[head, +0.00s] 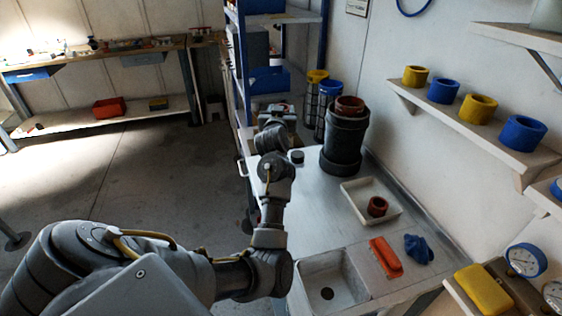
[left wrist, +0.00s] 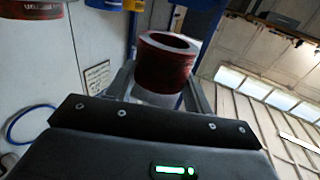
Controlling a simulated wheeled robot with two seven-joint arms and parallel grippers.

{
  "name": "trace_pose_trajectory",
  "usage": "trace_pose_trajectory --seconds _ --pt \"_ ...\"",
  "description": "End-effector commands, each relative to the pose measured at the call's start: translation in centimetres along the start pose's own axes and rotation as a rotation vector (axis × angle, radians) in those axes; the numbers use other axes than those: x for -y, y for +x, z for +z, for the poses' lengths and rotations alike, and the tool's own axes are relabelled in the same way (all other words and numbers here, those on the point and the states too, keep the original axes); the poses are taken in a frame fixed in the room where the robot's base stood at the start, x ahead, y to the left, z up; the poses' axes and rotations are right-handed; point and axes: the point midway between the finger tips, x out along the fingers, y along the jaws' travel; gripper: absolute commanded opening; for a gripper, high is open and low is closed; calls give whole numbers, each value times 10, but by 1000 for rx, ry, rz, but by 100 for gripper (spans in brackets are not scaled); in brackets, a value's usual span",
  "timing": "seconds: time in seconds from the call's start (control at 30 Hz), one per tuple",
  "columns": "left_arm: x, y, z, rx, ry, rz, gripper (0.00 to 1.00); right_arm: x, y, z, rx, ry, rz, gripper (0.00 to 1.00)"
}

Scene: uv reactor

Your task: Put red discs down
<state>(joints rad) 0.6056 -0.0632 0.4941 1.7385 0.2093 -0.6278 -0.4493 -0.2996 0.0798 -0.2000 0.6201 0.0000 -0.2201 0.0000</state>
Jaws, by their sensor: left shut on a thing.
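My left gripper (head: 281,112) reaches away from me to the left of the dark upright reactor cylinder (head: 343,146). In the left wrist view it is shut on a dark red, ring-shaped disc (left wrist: 165,62) with an open centre, held clear of any surface there. In the head view the held disc is hard to make out. Another red ring (head: 349,103) sits at the top of the reactor cylinder. A small dark red ring (head: 377,206) stands in the white tray (head: 354,206) on the bench. My right gripper is not in view.
The metal bench (head: 319,206) has clear room left of the tray. A sink (head: 331,281), a red-orange brush (head: 385,257) and a blue cloth (head: 418,249) are nearer. Yellow and blue rings stand on the wall shelf (head: 463,125). A blue-framed rack (head: 240,75) stands behind.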

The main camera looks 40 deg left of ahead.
Motion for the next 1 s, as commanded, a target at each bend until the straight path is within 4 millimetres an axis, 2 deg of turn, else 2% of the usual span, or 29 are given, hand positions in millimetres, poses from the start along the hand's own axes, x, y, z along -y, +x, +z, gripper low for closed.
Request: trace_pose_trajectory --seconds 0.37,0.47,0.57,0.8,1.0 --pt "3 5 -1 -1 1 -7 29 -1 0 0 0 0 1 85" --pt "3 5 7 1 2 -6 29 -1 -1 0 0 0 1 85" --pt "3 4 28 6 2 -6 29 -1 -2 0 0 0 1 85" --pt "3 4 94 6 1 -6 29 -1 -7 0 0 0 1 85" --pt "3 5 130 1 1 -6 29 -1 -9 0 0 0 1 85"
